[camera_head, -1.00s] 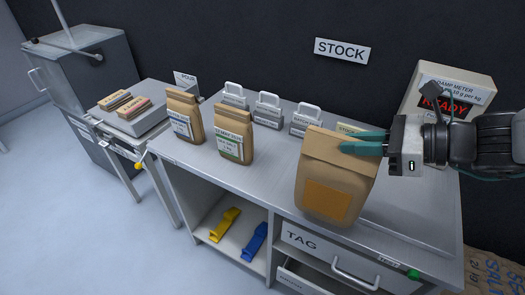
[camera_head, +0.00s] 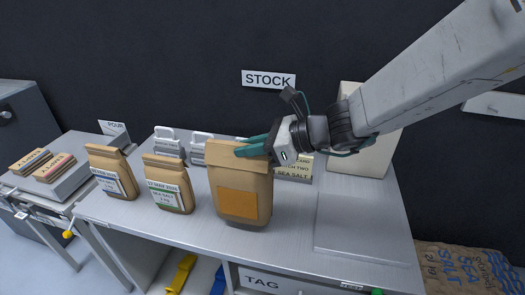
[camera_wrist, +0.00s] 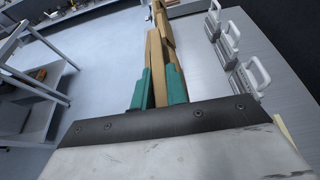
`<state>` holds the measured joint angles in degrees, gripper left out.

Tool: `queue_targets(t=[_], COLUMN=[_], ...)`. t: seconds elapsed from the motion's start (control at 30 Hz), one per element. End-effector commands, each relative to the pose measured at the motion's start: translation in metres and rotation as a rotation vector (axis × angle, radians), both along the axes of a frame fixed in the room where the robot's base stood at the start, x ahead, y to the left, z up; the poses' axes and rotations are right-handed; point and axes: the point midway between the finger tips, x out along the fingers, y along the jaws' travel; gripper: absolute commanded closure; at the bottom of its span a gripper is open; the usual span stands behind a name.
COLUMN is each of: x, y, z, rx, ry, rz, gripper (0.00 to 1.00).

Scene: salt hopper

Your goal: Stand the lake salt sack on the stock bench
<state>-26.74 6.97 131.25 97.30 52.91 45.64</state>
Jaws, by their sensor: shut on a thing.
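The brown paper sack (camera_head: 242,192) with an orange panel is upright over the stock bench (camera_head: 320,235), right of the two labelled sacks. I cannot tell whether its base touches the bench top. My gripper (camera_head: 254,147) is shut on the sack's folded top from the right. In the wrist view the teal fingers (camera_wrist: 160,88) pinch the top edge of the sack (camera_wrist: 157,58). No printed name shows on the sack's visible side. A STOCK sign (camera_head: 268,79) hangs on the wall behind.
A labelled sack (camera_head: 168,185) stands close left, with another sack (camera_head: 112,172) farther left. White-handled holders (camera_head: 170,145) line the back. The meter box (camera_head: 362,130) is behind my arm. The flat plate (camera_head: 362,225) at the right is clear.

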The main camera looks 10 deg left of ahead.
Motion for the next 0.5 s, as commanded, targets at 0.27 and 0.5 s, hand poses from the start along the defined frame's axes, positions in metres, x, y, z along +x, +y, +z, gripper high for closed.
queue_targets(t=[0.27, 0.5], x=[0.01, 0.01], y=[0.013, 0.014], z=[0.001, -0.022], rx=[0.006, 0.004], ry=[-0.003, 0.0], rz=[-0.01, -0.009], gripper=[1.0, 1.0])
